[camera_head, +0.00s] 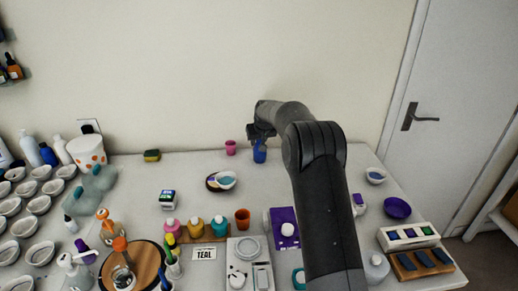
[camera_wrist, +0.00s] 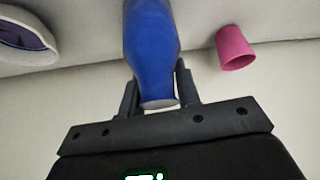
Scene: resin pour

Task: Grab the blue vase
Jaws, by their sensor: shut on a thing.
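The blue vase (camera_head: 260,152) stands near the back of the table, close to the wall. It also shows in the wrist view (camera_wrist: 152,45), where its pale rim lies between my fingers. My gripper (camera_head: 259,137) is at the vase's upper part from above, and in the wrist view my gripper (camera_wrist: 156,88) has one finger on each side of the neck, shut on it. Part of the vase's upper end is hidden by my gripper in the head view.
A pink cup (camera_head: 230,147) stands just left of the vase and also shows in the wrist view (camera_wrist: 234,48). The back wall is close behind.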

